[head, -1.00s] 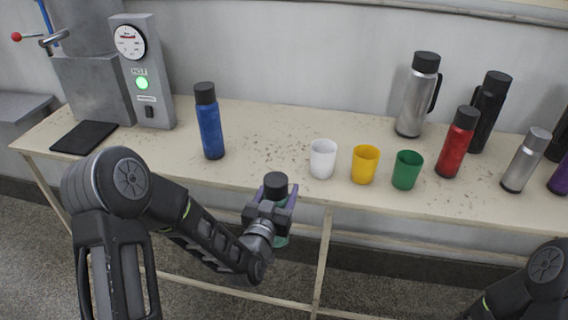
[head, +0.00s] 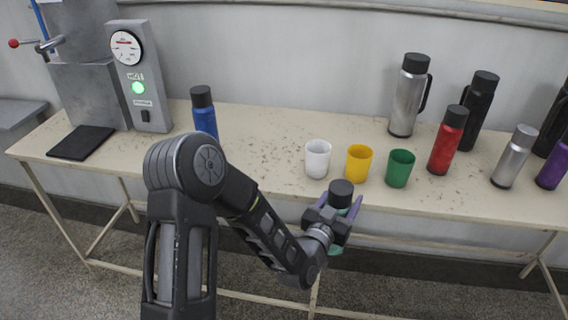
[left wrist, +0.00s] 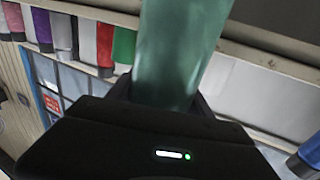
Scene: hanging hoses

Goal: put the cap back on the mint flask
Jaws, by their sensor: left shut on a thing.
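The mint flask (head: 336,249) is held roughly upright in my left gripper (head: 335,215), in front of the table's front edge. A black cap (head: 341,192) shows at the flask's top, above the fingers. I cannot tell how tightly it sits. Fingers and wrist hide much of the flask in the head view. In the left wrist view the flask's mint body (left wrist: 178,50) rises from between the jaws, and its ends are out of frame. My right gripper is not in view.
White (head: 318,158), yellow (head: 358,164) and green (head: 399,168) cups stand near the table's front edge (head: 250,187). A blue flask (head: 204,118) stands left. Red (head: 446,143), silver and dark flasks stand right. A dispenser (head: 142,85) is far left. The table between blue flask and white cup is clear.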

